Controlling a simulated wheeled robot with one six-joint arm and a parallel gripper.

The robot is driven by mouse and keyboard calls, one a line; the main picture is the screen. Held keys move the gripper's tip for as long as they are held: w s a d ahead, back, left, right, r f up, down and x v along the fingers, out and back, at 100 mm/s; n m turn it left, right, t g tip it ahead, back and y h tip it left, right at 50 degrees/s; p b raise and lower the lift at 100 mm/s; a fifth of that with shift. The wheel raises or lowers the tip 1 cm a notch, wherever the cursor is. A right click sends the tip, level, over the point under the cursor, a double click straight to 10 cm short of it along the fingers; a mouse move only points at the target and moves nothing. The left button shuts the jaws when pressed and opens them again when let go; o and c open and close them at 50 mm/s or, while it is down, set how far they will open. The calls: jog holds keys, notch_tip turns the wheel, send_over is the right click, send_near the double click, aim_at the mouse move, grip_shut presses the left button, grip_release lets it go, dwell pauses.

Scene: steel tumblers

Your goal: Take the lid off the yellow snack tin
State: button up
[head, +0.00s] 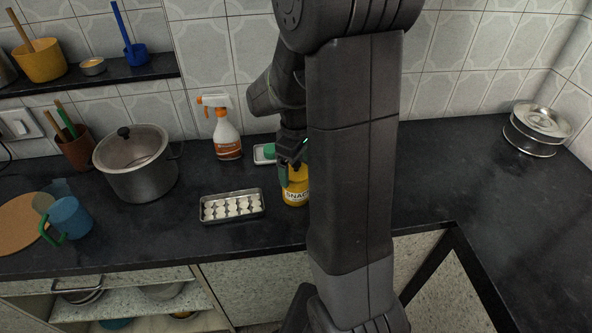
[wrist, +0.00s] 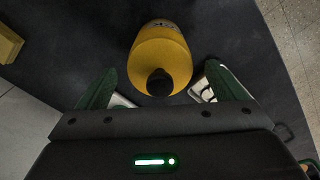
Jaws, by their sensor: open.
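The yellow snack tin (head: 296,194) stands upright on the dark counter, partly hidden behind my arm in the head view. In the wrist view the tin (wrist: 160,26) is seen from above, with its yellow lid (wrist: 160,58) on it and a black knob (wrist: 159,82) on the lid. My gripper (head: 291,168) is over the tin. In the wrist view the green fingers of my gripper (wrist: 162,70) are open, one on each side of the lid and knob, with gaps between. I cannot tell how high the fingertips are above the lid.
A tray of white egg-like pieces (head: 232,206) is left of the tin. A spray bottle (head: 226,136) and a green item on a white dish (head: 266,153) stand behind it. A steel pot (head: 137,163) and blue mug (head: 69,218) are farther left.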

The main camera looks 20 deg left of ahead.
jog(key=c, duration=1.1)
jog(key=shift+o, duration=0.2)
